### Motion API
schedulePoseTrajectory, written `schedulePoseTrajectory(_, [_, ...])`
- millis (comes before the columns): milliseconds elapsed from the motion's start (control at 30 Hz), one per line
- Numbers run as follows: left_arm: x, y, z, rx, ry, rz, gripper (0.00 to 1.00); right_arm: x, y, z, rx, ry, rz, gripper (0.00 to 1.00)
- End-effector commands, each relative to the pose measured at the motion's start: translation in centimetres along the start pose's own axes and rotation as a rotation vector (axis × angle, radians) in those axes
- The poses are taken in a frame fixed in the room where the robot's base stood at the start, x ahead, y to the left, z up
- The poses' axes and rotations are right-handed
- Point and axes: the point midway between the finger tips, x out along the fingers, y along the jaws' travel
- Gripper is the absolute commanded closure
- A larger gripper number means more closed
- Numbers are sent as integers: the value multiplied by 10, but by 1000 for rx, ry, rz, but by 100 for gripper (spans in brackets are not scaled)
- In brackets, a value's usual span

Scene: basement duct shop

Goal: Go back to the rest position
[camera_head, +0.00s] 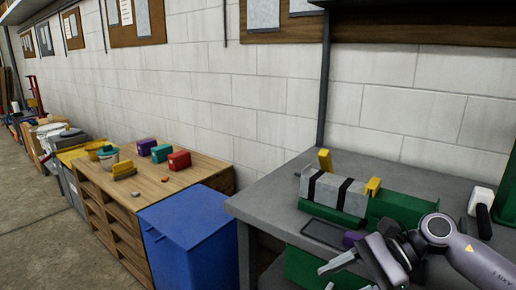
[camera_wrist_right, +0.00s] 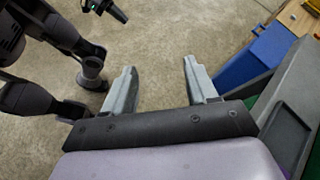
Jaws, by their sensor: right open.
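My right gripper (camera_head: 327,277) is in front of the grey workbench's (camera_head: 265,205) near edge, low in the head view. Its arm comes in from the right. In the right wrist view its two fingers (camera_wrist_right: 160,68) are apart with only bare floor seen between them, so it is open and empty. My left gripper is not in the head view. Dark and purple parts of my own body show at the upper left of the right wrist view.
The grey bench holds a strapped grey block (camera_head: 333,192) in a green fixture with yellow pieces, a dark tray (camera_head: 323,233) and a white-headed tool (camera_head: 481,200). A blue cabinet (camera_head: 190,235) and a wooden bench (camera_head: 150,188) with coloured blocks stand left. Concrete floor (camera_head: 30,220) is open at far left.

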Motion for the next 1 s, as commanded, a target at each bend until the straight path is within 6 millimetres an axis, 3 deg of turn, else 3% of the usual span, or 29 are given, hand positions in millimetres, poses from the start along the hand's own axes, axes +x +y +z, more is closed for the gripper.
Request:
schedulePoseTrajectory(33, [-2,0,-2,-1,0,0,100,18,3,12,106,-105,-35,42])
schedulePoseTrajectory(100, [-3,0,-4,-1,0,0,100,35,2,26,262,-244,-90,42])
schedulePoseTrajectory(200, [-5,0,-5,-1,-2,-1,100,51,-1,43,512,-441,-157,42])
schedulePoseTrajectory(400, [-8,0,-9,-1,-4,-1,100,59,-7,48,1075,-831,-260,42])
schedulePoseTrajectory(533, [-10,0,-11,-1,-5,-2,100,56,-4,28,1472,-1080,-311,42])
schedulePoseTrajectory(667, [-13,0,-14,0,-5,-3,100,54,11,-7,1880,-1331,-356,42])
schedulePoseTrajectory(867, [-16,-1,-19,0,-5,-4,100,59,69,-76,2505,-1738,-431,42])
schedulePoseTrajectory(900, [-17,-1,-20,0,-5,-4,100,62,86,-90,-2485,1728,426,42])
schedulePoseTrajectory(1000, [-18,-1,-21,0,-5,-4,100,70,132,-117,-2199,1550,380,42])
